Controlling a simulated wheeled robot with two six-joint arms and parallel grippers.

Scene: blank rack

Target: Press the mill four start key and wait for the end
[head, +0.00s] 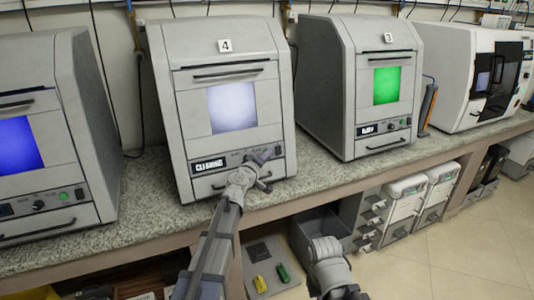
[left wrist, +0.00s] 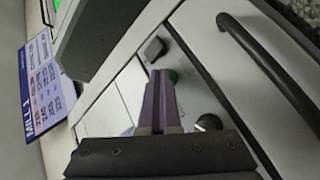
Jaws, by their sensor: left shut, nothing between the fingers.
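The mill marked 4 (head: 224,47) stands on the counter, its window (head: 232,106) lit pale white-blue. Its small display (head: 208,166) shows white text that looks like "CLEANING". My left gripper (head: 263,158) is at the right part of its front panel, shut and empty. In the left wrist view the closed fingers (left wrist: 160,100) point at the panel. A green key (left wrist: 173,76) shows partly behind the fingertips; I cannot tell whether they touch it. A dark knob (left wrist: 208,122) and a dark square part (left wrist: 154,48) sit near it.
Mill 3 (head: 388,38) with a green window stands to the right, and another mill with a blue window (head: 17,145) to the left. A bar handle (left wrist: 270,68) crosses close to the fingers. Bins and a drawer (head: 320,226) are below the counter (head: 135,215).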

